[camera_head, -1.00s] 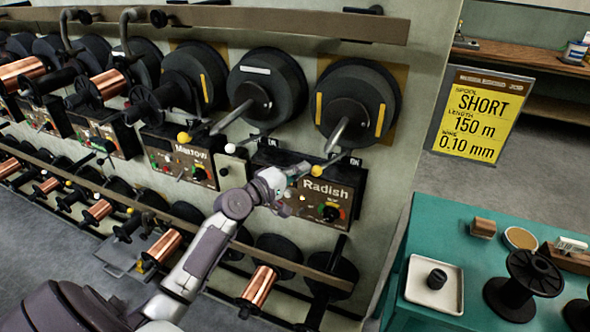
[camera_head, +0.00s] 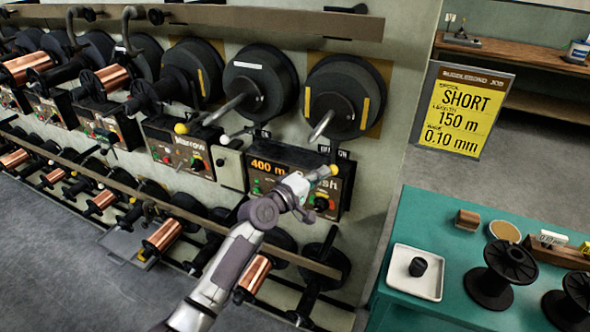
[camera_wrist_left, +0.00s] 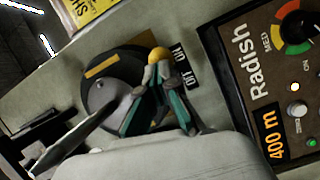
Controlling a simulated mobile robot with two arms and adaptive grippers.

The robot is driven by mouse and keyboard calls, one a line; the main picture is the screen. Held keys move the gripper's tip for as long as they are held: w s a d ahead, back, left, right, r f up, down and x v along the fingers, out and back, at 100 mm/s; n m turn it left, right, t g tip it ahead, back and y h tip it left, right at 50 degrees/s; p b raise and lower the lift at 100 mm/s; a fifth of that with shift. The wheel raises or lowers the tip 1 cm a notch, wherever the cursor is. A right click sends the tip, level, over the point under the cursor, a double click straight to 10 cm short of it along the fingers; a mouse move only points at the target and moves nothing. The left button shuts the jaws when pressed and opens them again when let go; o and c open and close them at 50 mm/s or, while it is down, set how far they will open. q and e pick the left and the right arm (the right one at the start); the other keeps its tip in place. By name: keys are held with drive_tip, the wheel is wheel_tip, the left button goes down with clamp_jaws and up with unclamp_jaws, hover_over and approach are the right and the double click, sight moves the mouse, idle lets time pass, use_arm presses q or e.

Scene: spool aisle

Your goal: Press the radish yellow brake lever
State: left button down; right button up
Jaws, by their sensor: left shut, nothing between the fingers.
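The Radish control box (camera_head: 262,188) is on the wall, with a lit 400 m display and dials; my arm covers part of its name. The yellow ball of its brake lever (camera_head: 333,170) shows just at the tip of my left gripper (camera_head: 322,176). In the left wrist view the yellow ball (camera_wrist_left: 158,55) is right at the tips of the left gripper (camera_wrist_left: 160,72), beside an ON/OFF label. The fingers are closed and hold nothing. Whether they touch the ball is unclear. My right gripper is not in view.
The Marrow box (camera_head: 185,150) with another yellow ball (camera_head: 180,128) stands to the left. Large black spools (camera_head: 340,95) hang above and copper spools (camera_head: 252,275) below. A teal table (camera_head: 400,310) with a tray and spools is at the right.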

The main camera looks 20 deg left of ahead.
use_arm(q)
drive_tip(key=d, duration=0.2)
drive_tip(key=shift+w+d+p, duration=0.1)
drive_tip(key=shift+d+p, duration=0.2)
use_arm(e)
drive_tip(key=shift+s+a+r, duration=0.2)
drive_tip(key=shift+a+r, duration=0.2)
use_arm(q)
drive_tip(key=shift+d+r, duration=0.1)
drive_tip(key=shift+d, duration=0.05)
use_arm(e)
drive_tip(key=shift+d, duration=0.35)
drive_tip(key=shift+s, duration=0.1)
